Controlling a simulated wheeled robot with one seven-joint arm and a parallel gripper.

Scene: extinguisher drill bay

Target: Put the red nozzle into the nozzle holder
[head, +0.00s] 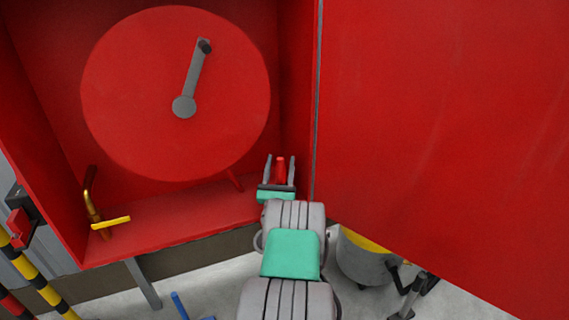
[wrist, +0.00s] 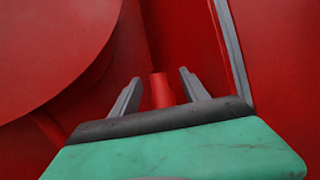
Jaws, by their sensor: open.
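A red upright cylinder that looks like the red nozzle (head: 281,170) is at the lower right inside the red cabinet. My gripper (head: 280,165) is open, with one grey finger on each side of it. In the wrist view, the red nozzle (wrist: 161,90) shows between the two fingers of my gripper (wrist: 157,90), with a gap on both sides. Its lower part is hidden behind the gripper's dark edge. I cannot make out the nozzle holder for certain in either view.
The cabinet holds a big red reel (head: 150,110) with a grey crank (head: 194,80). A brass valve with a yellow lever (head: 111,222) stands at lower left. The open cabinet door (head: 440,130) fills the right side. A grey bucket (head: 362,263) stands on the floor below it.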

